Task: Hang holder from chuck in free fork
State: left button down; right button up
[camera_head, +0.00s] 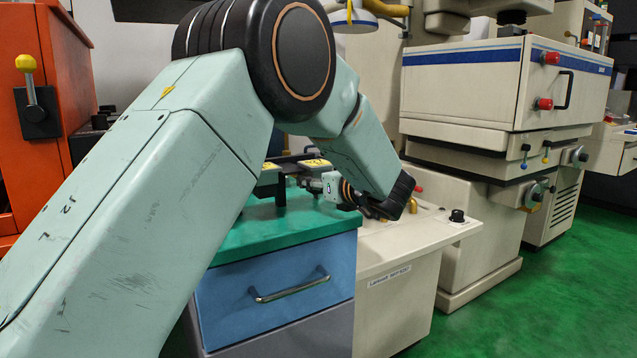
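My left arm fills the left and middle of the head view. Its wrist bends down and back to the left over the green-topped cabinet, where my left gripper (318,184) sits small and partly hidden. Its fingers cannot be made out, nor whether it holds anything. Beside it, dark rack parts with yellow-marked tops (316,163) stand above the cabinet top; these may be the forks, but I cannot tell which is free. No holder or chuck can be clearly made out; my arm hides part of this area. My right gripper is not in view.
The cabinet (290,237) has a green top and a blue drawer with a handle. A beige console (410,245) with a black knob (457,215) adjoins it. A large beige machine (470,90) stands behind right. An orange machine (20,120) is at left. Green floor (560,300) is clear at right.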

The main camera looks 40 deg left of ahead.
pick_arm(q)
jog(key=shift+a, duration=0.2)
dwell(0.4)
jog(key=shift+r+b+x, duration=0.1)
jog(key=shift+b+x, duration=0.25)
jog(key=shift+x, duration=0.45)
jog(key=shift+r+b+x, duration=0.15)
jog(key=shift+b+x, duration=0.2)
jog(key=shift+x, duration=0.45)
jog(key=shift+w, duration=0.1)
jog(key=shift+a+b, duration=0.15)
jog(key=shift+b, duration=0.2)
jog(key=shift+b, duration=0.45)
dwell(0.6)
jog(key=c, duration=0.6)
grip_release()
jog(key=shift+f, duration=0.15)
jog(key=shift+o, duration=0.4)
